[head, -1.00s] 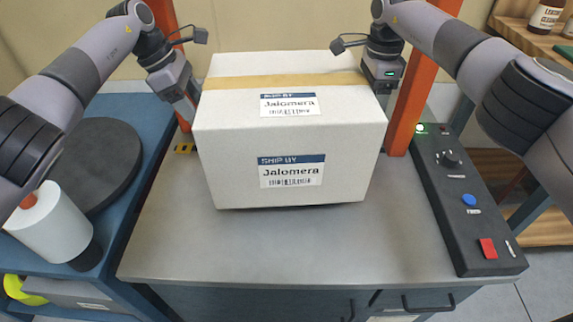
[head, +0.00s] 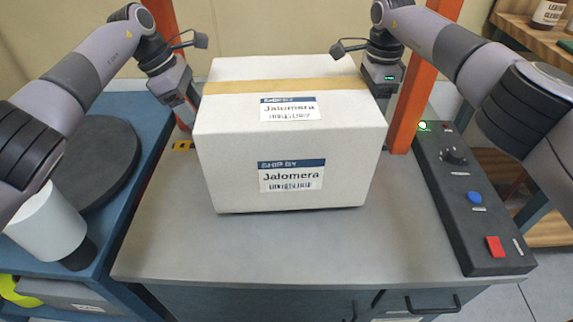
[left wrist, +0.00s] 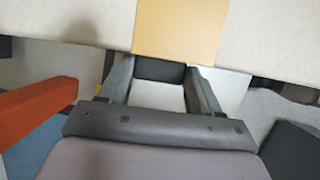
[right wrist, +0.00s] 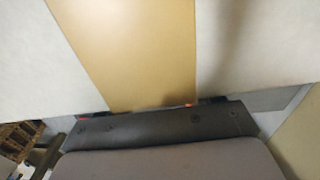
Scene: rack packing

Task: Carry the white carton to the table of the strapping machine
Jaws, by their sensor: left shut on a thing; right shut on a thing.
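The white carton (head: 225,165) has tan tape over its top and "Jalomera" labels on its front and top. It is upright over the grey table (head: 290,245) of the strapping machine, between the orange posts. Whether its underside touches the table is hard to tell. My left gripper (head: 190,108) is at its left side and my right gripper (head: 386,100) at its right side, both shut on the carton. The left wrist view shows the left fingers (left wrist: 160,78) against the taped side. In the right wrist view the carton's taped wall (right wrist: 125,55) hides the right fingertips.
A black control panel (head: 455,200) with a green light and a red button runs along the table's right edge. Left is a blue bench (head: 140,125) with a dark disc (head: 95,160) and a white roll (head: 45,225). The table's front part is clear.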

